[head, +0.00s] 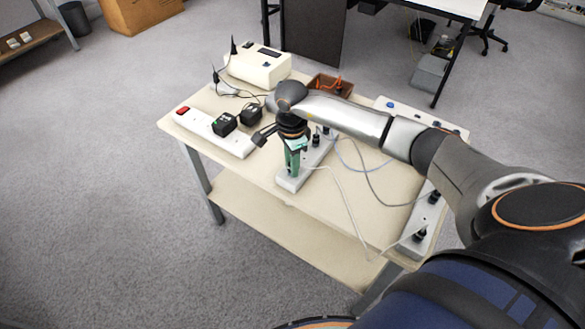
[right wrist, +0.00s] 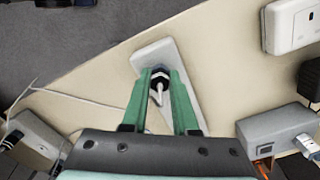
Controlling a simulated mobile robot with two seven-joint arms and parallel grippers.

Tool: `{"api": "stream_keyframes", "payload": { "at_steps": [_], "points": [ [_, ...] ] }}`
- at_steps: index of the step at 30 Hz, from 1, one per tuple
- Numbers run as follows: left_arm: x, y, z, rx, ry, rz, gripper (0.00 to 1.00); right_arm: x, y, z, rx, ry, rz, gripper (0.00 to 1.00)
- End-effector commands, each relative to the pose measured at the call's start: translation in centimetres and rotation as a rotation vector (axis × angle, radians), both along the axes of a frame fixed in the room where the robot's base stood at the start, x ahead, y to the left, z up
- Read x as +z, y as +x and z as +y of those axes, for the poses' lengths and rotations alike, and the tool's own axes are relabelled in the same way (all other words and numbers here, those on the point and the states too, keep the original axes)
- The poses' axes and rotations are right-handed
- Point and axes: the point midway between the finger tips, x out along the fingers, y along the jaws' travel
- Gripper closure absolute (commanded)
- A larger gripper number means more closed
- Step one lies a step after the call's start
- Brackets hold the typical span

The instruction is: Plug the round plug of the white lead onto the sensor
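My right gripper (head: 292,172) points down over the near end of a pale narrow block (head: 287,184) on the table. In the right wrist view its two green fingers (right wrist: 161,78) are closed around a dark round plug with a white ring (right wrist: 160,75). The white lead (head: 346,190) runs from between the fingers across the table toward the strip at the right; it also shows in the right wrist view (right wrist: 85,101). The sensor cannot be made out; the fingers and plug cover that end of the block. I cannot tell whether the plug touches anything below. My left gripper is out of view.
A white strip with a red switch (head: 182,110) and black adapters (head: 224,124) lie left of my gripper. A cream instrument (head: 259,67) and a brown box (head: 331,86) stand behind. Another strip (head: 428,218) lies along the right edge. The table's front left (head: 240,168) is clear.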

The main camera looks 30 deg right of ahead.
Motion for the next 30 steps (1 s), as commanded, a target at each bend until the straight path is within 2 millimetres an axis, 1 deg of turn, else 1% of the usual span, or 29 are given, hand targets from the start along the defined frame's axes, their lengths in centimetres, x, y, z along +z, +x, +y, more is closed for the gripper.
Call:
{"api": "stream_keyframes", "payload": {
  "at_steps": [1, 3, 6, 30],
  "points": [
    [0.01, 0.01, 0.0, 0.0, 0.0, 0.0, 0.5, -0.02, -0.02, 0.01, 0.0, 0.0, 0.0, 0.83],
    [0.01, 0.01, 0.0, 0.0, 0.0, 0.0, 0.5, -0.02, -0.02, 0.01, 0.0, 0.0, 0.0, 0.91],
    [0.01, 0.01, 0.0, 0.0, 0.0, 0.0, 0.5, -0.02, -0.02, 0.01, 0.0, 0.0, 0.001, 1.0],
    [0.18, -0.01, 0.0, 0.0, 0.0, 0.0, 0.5, 0.5, -0.02, 0.0, 0.0, 0.0, 0.001, 1.0]
  ]
}}
